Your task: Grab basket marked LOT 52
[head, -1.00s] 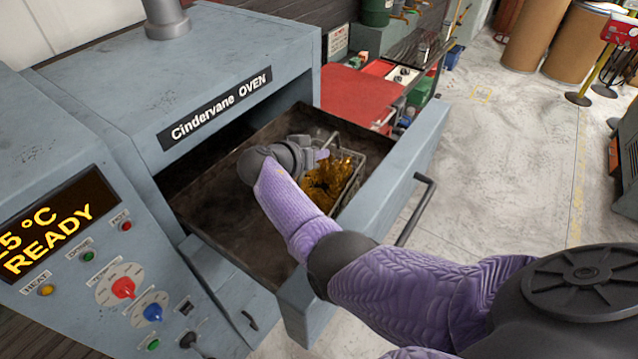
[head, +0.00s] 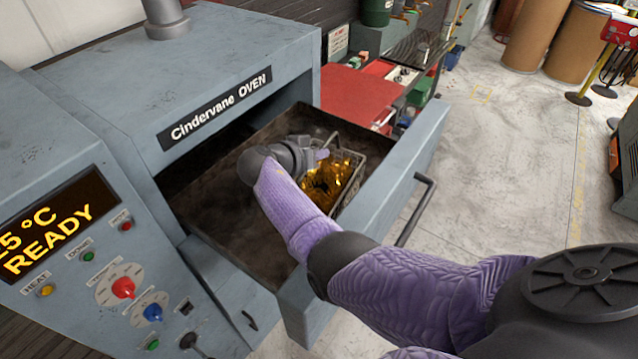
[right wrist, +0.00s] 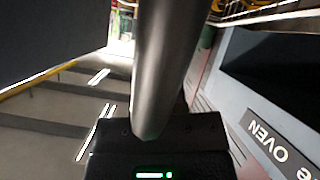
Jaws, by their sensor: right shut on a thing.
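A wire basket (head: 347,186) with shiny gold-coloured pieces in it is in the pulled-out oven drawer (head: 232,208). No LOT 52 marking is readable on it. My right gripper (head: 321,154) is at the basket's upper left side, shut on its raised handle (head: 332,139). In the right wrist view a thick grey metal bar, the handle (right wrist: 168,65), stands close up in front of the gripper. The gripper and arm hide part of the basket. My left gripper is not in view.
The oven (head: 215,65) stands at the left, with a control panel (head: 110,260) reading READY. The drawer's front wall and pull handle (head: 418,208) lie right of the basket. A red-topped bench (head: 350,100) is behind. Open floor lies to the right.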

